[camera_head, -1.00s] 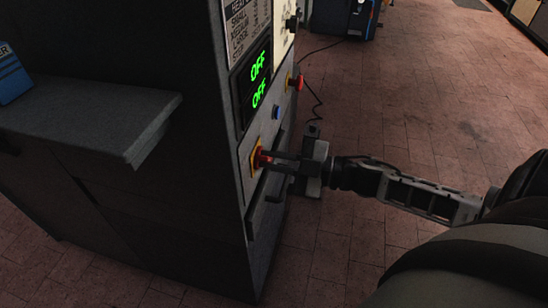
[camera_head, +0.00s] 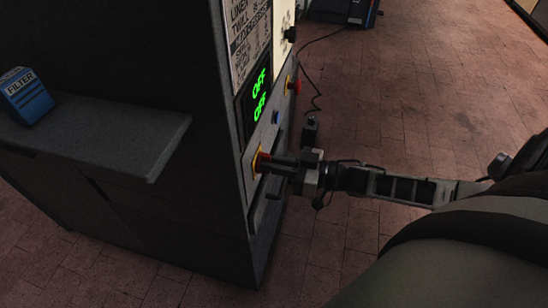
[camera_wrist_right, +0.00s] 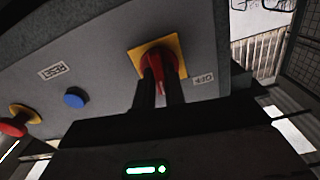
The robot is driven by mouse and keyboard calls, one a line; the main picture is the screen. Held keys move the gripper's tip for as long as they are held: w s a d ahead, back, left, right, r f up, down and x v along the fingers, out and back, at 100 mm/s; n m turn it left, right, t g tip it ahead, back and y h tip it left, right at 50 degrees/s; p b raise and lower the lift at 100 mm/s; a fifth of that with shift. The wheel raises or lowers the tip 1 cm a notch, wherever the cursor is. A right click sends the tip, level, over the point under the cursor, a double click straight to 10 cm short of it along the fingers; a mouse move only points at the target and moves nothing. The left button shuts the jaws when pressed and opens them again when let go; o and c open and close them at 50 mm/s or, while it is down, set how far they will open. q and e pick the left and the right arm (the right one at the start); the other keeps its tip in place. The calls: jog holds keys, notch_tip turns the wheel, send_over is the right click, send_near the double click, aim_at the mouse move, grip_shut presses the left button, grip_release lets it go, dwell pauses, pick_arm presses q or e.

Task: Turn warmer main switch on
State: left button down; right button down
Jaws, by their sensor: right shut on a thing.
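The warmer main switch is a red rotary knob on a yellow plate (camera_head: 256,163) on the machine's front panel. In the right wrist view the red switch knob (camera_wrist_right: 156,62) sits between my fingers, on its yellow plate (camera_wrist_right: 136,54), with an "OFF" label beside it. My right gripper (camera_head: 268,162) reaches the panel from the right and is shut on the knob; its fingers also show in the right wrist view (camera_wrist_right: 160,85). The display (camera_head: 259,95) above reads OFF on two green lines. My left gripper is not in view.
A blue button (camera_head: 276,117) and a red button on yellow (camera_head: 293,86) are on the same panel. A grey shelf (camera_head: 110,135) with a blue filter box (camera_head: 26,95) juts out at left. A black cable (camera_head: 312,85) hangs by the machine.

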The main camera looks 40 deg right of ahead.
jog(key=shift+d+m+p, duration=0.1)
jog(key=shift+m+p, duration=0.65)
jog(key=shift+m, duration=3.05)
jog(key=shift+f, duration=0.1)
jog(key=c, duration=1.5)
grip_release()
jog(key=shift+o, duration=0.2)
jog(key=v, duration=1.6)
jog(key=shift+w, duration=0.1)
